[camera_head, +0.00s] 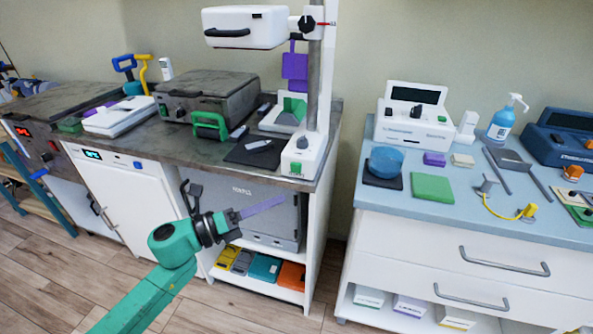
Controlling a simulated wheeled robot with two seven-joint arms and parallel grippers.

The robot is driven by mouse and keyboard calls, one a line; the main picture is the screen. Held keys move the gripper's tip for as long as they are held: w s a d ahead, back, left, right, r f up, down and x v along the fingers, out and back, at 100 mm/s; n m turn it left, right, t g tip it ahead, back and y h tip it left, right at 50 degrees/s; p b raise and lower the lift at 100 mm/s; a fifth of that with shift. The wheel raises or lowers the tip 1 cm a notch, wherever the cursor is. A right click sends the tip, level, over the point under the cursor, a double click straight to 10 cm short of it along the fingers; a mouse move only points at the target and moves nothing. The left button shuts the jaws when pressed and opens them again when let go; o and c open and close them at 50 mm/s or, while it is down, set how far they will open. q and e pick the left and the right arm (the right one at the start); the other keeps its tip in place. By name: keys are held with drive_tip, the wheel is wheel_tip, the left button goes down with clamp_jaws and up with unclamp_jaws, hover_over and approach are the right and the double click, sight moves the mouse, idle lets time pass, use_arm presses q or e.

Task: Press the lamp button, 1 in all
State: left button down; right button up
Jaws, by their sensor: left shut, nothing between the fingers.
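A lamp-like device with a white boxy head (245,26) hangs on a grey post at the right end of the left counter. Its white base (304,157) stands at the counter's front right corner. A small green button (296,168) shows on the front of this base; I cannot tell whether it is pressed. My left gripper (283,200) is shut and empty, its thin purple fingers pointing right. It appears in front of the grey cabinet, lower in the picture than the button and apart from it. My right gripper is not in view.
The dark counter (215,157) holds a grey machine (208,95), a green-handled item (210,125) and a dark mat (250,153). A blue-topped drawer unit (470,215) with several items stands to the right. A floor gap separates the two units.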

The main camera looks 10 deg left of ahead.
sight(296, 167)
use_arm(q)
drive_tip(key=shift+w+d+b, duration=0.2)
drive_tip(key=shift+w+b, duration=0.3)
drive_tip(key=shift+w, duration=1.7)
drive_tip(key=shift+w+d+b, duration=0.15)
drive_tip(key=shift+w+b, duration=0.3)
drive_tip(key=shift+w, duration=1.75)
drive_tip(key=shift+w, duration=0.1)
drive_tip(key=shift+w+b, duration=0.3)
drive_tip(key=shift+w, duration=0.05)
